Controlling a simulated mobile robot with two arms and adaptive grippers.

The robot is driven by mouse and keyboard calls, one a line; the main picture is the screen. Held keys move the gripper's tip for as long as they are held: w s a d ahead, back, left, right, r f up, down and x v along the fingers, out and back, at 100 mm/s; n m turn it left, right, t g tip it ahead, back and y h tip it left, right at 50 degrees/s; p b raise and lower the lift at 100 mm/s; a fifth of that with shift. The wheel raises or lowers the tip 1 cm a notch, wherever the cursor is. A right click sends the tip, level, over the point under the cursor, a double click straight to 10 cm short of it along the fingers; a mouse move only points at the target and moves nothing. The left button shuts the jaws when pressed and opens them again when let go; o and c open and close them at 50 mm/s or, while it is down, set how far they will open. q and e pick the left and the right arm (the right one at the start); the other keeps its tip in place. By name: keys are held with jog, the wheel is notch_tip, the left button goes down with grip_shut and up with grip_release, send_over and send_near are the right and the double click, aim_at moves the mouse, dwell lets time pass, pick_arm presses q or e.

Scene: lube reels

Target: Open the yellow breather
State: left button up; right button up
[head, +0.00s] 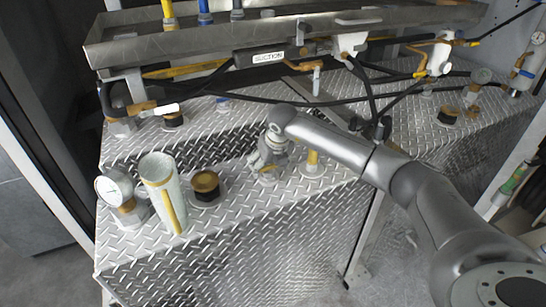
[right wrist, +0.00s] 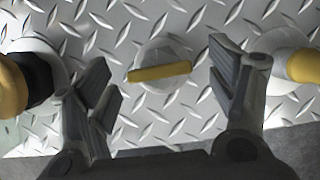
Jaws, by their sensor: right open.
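A yellow bar on a round pale base, which I take as the yellow breather (right wrist: 160,72), sits on the diamond-plate tank top. In the right wrist view it lies between my open fingers, with the bar nearly level and slightly tilted. My right gripper (head: 266,156) is above it in the head view and hides most of it; a pale base shows just below the fingers. The fingers stand apart on either side, and nothing is held. I cannot tell how high they are above the plate. My left gripper is not in view.
A brass-coloured cap with a black collar (head: 205,186) stands left of the gripper, and a yellow post (head: 313,160) close on its right. A clear tube with a yellow strip (head: 163,192) and a gauge (head: 115,188) stand farther left. A metal tray (head: 150,52) overhangs the back.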

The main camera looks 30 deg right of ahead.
jog(key=shift+f, duration=0.15)
jog(key=shift+w, duration=0.1)
jog(key=shift+c, duration=0.4)
jog(key=c, duration=1)
jog(key=n+y+b, duration=0.1)
jog(key=n, duration=0.1)
jog(key=shift+d+n+b, duration=0.15)
jog(key=shift+n+b, duration=0.15)
jog(key=shift+n, duration=0.1)
jog(key=shift+n+y+b, duration=0.5)
jog(key=shift+n, duration=0.7)
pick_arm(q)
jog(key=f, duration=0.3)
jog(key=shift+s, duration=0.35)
pick_arm(e)
jog(key=shift+n+g, duration=0.3)
jog(key=shift+n, duration=0.2)
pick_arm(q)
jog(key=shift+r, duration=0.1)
